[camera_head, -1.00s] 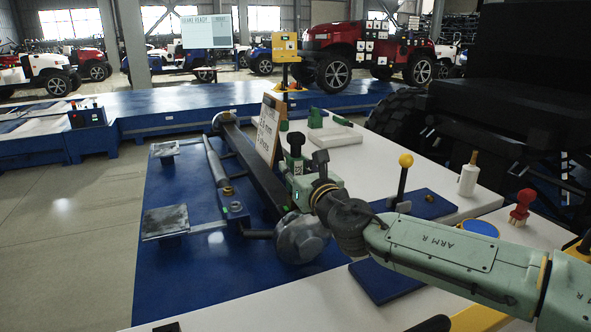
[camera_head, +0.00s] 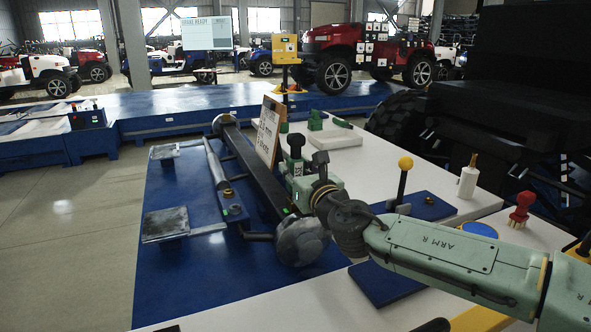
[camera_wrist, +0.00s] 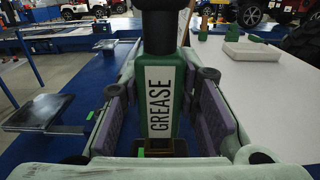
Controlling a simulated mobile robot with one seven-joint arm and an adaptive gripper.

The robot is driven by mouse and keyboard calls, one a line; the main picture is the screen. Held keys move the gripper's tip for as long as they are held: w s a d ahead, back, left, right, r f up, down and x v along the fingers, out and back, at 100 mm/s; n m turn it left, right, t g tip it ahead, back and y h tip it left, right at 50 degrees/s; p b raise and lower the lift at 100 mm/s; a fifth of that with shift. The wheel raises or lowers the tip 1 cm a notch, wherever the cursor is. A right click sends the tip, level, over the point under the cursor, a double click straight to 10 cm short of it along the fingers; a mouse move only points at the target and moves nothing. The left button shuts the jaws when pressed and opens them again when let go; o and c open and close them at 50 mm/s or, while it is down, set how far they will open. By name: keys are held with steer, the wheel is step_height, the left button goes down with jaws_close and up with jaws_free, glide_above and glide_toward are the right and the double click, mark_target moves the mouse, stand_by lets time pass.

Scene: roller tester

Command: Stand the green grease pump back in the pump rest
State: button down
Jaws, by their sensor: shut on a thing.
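The green grease pump (camera_wrist: 165,88) stands upright between the purple finger pads of my gripper (camera_wrist: 166,112) in the wrist view. Its white label reads GREASE, and its black top runs out of the picture. In the head view the pump's black top (camera_head: 295,141) shows above my gripper (camera_head: 303,184), beside the long dark beam. My gripper is shut on the pump's body. A dark box-like part (camera_wrist: 160,147) with a small green mark shows at the pump's lower end in the wrist view. I cannot tell whether this is the pump rest. The pump's underside is hidden.
A white sign board (camera_head: 269,130) stands just behind the pump. A white tray (camera_head: 335,137) with a green item lies beyond on the white table. A yellow-knobbed lever (camera_head: 403,178), a white bottle (camera_head: 467,178) and a red-handled tool (camera_head: 521,208) stand to the right.

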mark_target(298, 158)
steer(key=shift+r, duration=0.15)
steer(key=shift+r+p, duration=1.3)
steer(key=shift+r, duration=0.2)
